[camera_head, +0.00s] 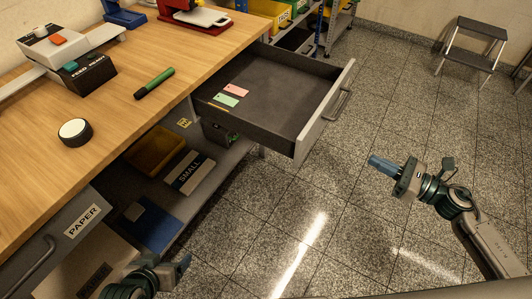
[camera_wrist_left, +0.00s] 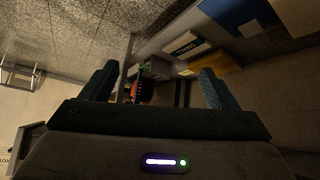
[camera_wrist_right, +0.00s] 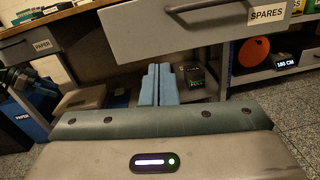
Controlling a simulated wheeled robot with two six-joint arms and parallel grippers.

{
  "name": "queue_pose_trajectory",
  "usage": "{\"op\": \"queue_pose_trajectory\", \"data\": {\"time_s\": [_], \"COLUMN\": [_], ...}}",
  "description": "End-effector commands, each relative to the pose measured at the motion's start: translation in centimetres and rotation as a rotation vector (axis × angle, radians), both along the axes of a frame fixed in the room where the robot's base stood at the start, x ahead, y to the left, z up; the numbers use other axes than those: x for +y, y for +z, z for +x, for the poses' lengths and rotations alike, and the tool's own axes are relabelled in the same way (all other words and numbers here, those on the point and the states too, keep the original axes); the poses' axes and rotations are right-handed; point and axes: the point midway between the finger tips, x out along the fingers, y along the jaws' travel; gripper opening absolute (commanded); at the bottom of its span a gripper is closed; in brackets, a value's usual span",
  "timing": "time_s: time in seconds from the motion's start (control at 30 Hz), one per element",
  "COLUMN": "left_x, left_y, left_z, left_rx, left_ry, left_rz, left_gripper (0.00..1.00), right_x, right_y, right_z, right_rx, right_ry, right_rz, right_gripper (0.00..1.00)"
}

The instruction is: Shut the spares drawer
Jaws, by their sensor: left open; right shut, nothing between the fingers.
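The grey spares drawer (camera_head: 255,95) stands pulled far out from under the wooden bench in the head view. Its front with a bar handle (camera_head: 339,104) faces right. Inside lie a pink tag, a green tag and a thin yellow item. In the right wrist view the drawer front (camera_wrist_right: 180,28) with its SPARES label (camera_wrist_right: 268,12) shows above my fingers. My right gripper (camera_head: 376,164) is shut and empty, apart from the drawer front, to its lower right in the head view. My left gripper (camera_head: 176,266) is low by the shelf; its fingers are open in the left wrist view (camera_wrist_left: 158,88).
The bench top (camera_head: 150,120) holds a green marker (camera_head: 154,83), a round black-and-white item (camera_head: 75,132) and devices. A PAPER drawer (camera_head: 75,228) is at lower left. The lower shelf holds bins and boxes. A step stool (camera_head: 472,45) stands far right; the tiled floor is clear.

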Motion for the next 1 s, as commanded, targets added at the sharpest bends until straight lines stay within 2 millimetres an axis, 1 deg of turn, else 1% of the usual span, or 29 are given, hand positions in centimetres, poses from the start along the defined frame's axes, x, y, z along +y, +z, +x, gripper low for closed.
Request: {"op": "queue_pose_trajectory", "data": {"time_s": [0.03,0.1,0.27,0.37,0.57,1.0], "left_x": [-0.1,-0.3,-0.3,-0.2,-0.1,0.6], "left_y": [0.4,1.2,1.8,1.8,2.1,2.8], "left_z": [-0.1,-0.3,-0.3,-0.3,-0.5,-1.3], "left_rx": [-0.011,-0.02,-0.019,-0.014,0.008,0.091], "left_ry": [-0.003,-0.005,-0.007,-0.007,-0.01,-0.015], "left_rz": [-0.003,-0.006,-0.005,-0.002,0.01,0.053], "left_gripper": [0.81,0.81,0.81,0.81,0.81,0.81], "right_x": [0.6,1.2,1.9,2.7,4.8,10.1], "right_y": [0.0,0.5,0.9,1.0,1.0,1.1], "right_z": [-0.5,-0.9,-0.8,-0.2,1.3,4.9], "right_rx": [-0.039,-0.075,-0.095,-0.094,-0.092,-0.089], "right_ry": [0.033,0.06,0.074,0.071,0.068,0.067], "right_rz": [-0.036,-0.065,-0.079,-0.074,-0.071,-0.071], "right_gripper": [0.0,0.0,0.0,0.0,0.0,0.0]}}
